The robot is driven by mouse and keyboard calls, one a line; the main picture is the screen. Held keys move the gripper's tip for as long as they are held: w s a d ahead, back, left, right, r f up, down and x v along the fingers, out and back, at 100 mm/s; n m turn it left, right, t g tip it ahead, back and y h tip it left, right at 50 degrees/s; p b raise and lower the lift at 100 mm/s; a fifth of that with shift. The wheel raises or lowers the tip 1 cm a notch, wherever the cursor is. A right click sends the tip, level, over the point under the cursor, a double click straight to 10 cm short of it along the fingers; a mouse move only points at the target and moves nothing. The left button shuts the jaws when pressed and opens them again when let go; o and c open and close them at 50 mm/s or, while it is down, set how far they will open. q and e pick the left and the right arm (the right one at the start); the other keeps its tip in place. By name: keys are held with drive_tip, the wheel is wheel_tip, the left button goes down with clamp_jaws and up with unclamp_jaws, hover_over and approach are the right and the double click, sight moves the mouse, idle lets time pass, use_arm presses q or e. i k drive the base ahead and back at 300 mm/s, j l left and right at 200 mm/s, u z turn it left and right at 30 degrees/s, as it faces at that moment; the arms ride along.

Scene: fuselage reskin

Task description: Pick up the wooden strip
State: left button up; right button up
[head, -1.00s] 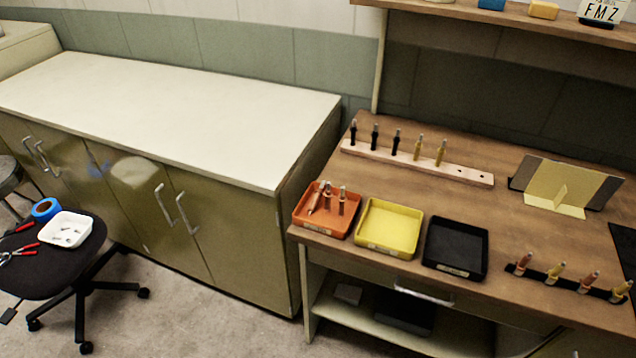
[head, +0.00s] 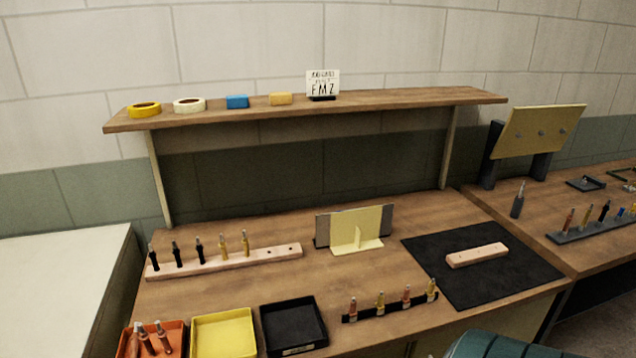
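A long pale wooden strip (head: 225,262) lies on the left part of the wooden workbench (head: 375,275). Several dark and brass-coloured fasteners stand upright in its left and middle part. Two holes at its right end are empty. A shorter pale wooden block (head: 477,255) lies on the black mat (head: 482,287) at the right of the bench, with nothing standing in it. Neither of my grippers is in view.
Orange (head: 178,334), yellow (head: 224,333) and black (head: 294,325) trays line the front edge. A dark rack (head: 392,308) holds several fasteners. A yellow stand (head: 358,230) is behind it. The shelf (head: 400,98) overhangs the back. The centre is fairly clear.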

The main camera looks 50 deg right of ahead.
sight(470, 256)
drive_tip(key=z, duration=2.55)
drive_tip(key=i+l+u, duration=0.1)
drive_tip(key=i+l, duration=0.3)
drive_tip(key=i+l+u, duration=0.1)
drive_tip(key=i+l, duration=0.3)
drive_tip(key=i+l+u, duration=0.1)
drive_tip(key=i+l, duration=0.25)
drive_tip(key=l, duration=0.25)
